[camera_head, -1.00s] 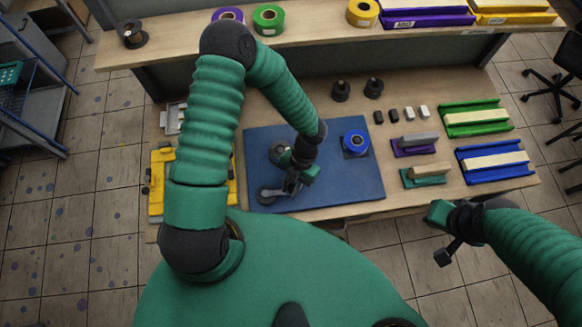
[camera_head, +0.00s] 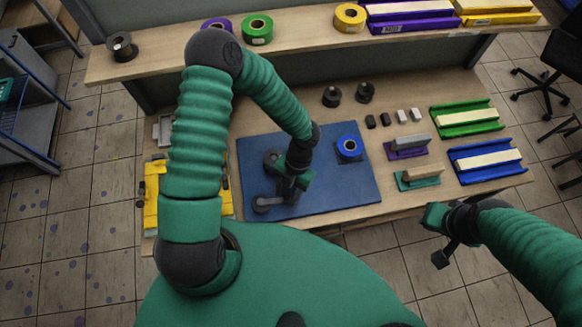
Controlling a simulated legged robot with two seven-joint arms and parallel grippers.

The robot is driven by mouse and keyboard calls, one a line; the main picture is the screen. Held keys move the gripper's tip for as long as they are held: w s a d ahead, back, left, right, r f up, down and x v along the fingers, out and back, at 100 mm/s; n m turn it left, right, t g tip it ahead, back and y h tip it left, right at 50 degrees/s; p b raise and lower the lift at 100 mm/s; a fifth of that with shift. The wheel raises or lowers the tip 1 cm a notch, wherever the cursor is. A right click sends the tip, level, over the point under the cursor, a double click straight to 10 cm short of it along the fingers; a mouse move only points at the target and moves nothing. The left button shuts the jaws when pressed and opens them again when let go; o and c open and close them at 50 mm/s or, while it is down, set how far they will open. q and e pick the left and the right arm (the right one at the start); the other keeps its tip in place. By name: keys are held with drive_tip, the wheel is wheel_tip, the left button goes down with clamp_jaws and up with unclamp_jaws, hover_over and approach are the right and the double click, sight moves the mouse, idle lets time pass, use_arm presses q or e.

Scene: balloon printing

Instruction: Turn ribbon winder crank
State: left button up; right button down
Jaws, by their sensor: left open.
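The ribbon winder (camera_head: 270,160) is a dark grey device on the blue mat (camera_head: 330,197). Its crank (camera_head: 262,204) shows as a grey arm with a round end at the front left of the mat. My left gripper (camera_head: 287,192) points down over the mat, right beside the crank, and is open. The arm hides part of the winder, and I cannot tell whether the fingers touch the crank. A blue ribbon roll (camera_head: 347,148) sits on the right side of the mat.
Green (camera_head: 466,119) and blue (camera_head: 485,161) trays, stamps and small blocks fill the table's right side. A yellow holder (camera_head: 150,205) is at the left. A shelf (camera_head: 300,42) with ribbon rolls runs along the back. The mat's front right is clear.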

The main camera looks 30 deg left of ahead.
use_arm(q)
drive_tip(key=b+v, duration=0.1)
drive_tip(key=v, duration=1.4)
drive_tip(key=shift+r+b, duration=0.25)
drive_tip(key=shift+b, duration=0.1)
drive_tip(key=s+a+f+m+t+b, duration=0.1)
drive_tip(key=m+b, duration=0.3)
drive_tip(key=m, duration=0.7)
drive_tip(key=s+a+f+m+t+b, duration=0.1)
drive_tip(key=f+m+t+b, duration=0.2)
drive_tip(key=m, duration=0.9)
drive_tip(key=s+a+f+m+t+b, duration=0.1)
drive_tip(key=f+m+t+b, duration=0.2)
drive_tip(key=m, duration=0.9)
drive_tip(key=shift+a+f+b, duration=0.4)
drive_tip(key=shift+f+b, duration=0.05)
drive_tip(key=shift+b, duration=0.4)
